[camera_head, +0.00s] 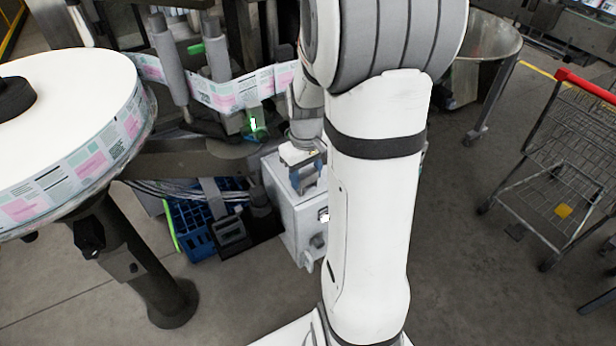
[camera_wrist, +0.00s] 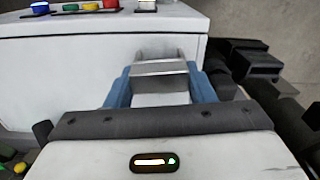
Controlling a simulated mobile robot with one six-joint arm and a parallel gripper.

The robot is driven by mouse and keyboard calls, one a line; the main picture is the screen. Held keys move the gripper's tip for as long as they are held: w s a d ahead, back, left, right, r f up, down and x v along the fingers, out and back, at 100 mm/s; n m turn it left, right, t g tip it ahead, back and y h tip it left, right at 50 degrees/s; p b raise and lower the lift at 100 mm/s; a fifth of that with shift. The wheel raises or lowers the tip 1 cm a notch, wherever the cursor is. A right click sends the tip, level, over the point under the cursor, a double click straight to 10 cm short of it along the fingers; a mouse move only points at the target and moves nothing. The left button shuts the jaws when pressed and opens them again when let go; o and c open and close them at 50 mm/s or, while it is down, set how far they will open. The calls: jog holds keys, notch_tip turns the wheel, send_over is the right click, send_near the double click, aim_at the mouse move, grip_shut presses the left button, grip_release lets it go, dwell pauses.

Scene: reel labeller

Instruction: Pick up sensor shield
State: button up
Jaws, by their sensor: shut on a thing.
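My gripper (camera_wrist: 160,84) is shut on a small silver-grey metal piece (camera_wrist: 159,68), the sensor shield by its look, held between the two blue fingers. Its upper part shows beyond the fingertips, and its lower part is partly hidden between them. A white cabinet (camera_wrist: 60,65) lies behind the fingers in the wrist view. In the head view my gripper (camera_head: 308,180) is small, partly covered by my own arm, and appears over the white cabinet (camera_head: 296,225). The held piece is too small there to make out clearly. I cannot tell whether the piece touches the cabinet.
A large label reel (camera_head: 75,165) stands at the left, with a label web (camera_head: 225,92) running right. A device with a green light (camera_head: 256,124) sits below the web. A blue crate (camera_head: 190,228) is beside the cabinet. A wire cart (camera_head: 560,150) stands at the right; floor between is clear.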

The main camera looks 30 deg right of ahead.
jog(key=shift+c, duration=1.3)
jog(key=shift+r, duration=0.1)
